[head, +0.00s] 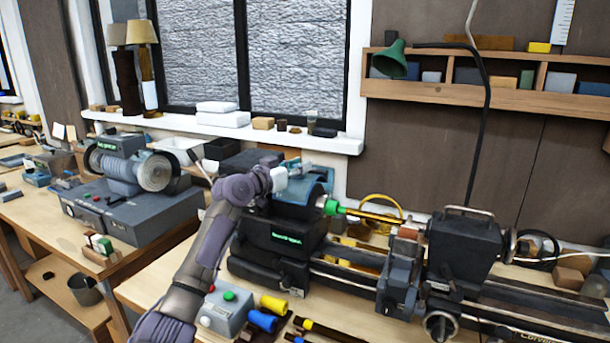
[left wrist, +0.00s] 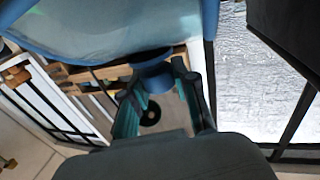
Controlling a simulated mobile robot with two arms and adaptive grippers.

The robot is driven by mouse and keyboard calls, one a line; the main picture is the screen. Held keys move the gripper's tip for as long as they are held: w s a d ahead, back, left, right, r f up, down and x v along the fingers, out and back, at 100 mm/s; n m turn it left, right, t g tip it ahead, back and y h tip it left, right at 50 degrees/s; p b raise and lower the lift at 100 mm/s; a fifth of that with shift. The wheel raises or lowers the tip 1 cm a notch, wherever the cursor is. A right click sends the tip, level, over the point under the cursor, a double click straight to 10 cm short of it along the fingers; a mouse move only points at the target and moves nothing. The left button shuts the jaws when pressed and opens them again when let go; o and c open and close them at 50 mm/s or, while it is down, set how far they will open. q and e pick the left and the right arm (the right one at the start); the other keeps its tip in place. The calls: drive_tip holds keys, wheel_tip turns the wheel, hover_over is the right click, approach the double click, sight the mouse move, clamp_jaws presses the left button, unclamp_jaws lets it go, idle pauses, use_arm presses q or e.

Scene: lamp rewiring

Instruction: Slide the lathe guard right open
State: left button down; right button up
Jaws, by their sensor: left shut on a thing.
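The lathe guard (head: 313,187) is a blue, see-through curved cover over the headstock end of the lathe (head: 285,235). My left gripper (head: 292,178) is at the guard's upper left side, shut on its handle. In the left wrist view, the guard (left wrist: 120,22) fills the top left as a pale blue curved sheet. Its round blue knob (left wrist: 155,77) sits between the fingers of the left gripper (left wrist: 160,95). My left arm hides part of the headstock's left side. My right gripper does not show in either view.
A green-tipped brass rod (head: 365,214) runs right from the headstock toward the tailstock (head: 462,245). A control box (head: 225,310) with buttons stands in front. A bench grinder (head: 130,175) is on the left bench. A green lamp (head: 392,60) hangs above.

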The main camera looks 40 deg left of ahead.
use_arm(q)
drive_tip(key=c, duration=0.9)
unclamp_jaws()
drive_tip(key=shift+d, duration=0.15)
drive_tip(key=shift+o, duration=0.2)
drive_tip(key=shift+s, duration=0.35)
drive_tip(key=s, duration=1.1)
drive_tip(key=shift+a, duration=0.2)
drive_tip(key=shift+s, duration=0.1)
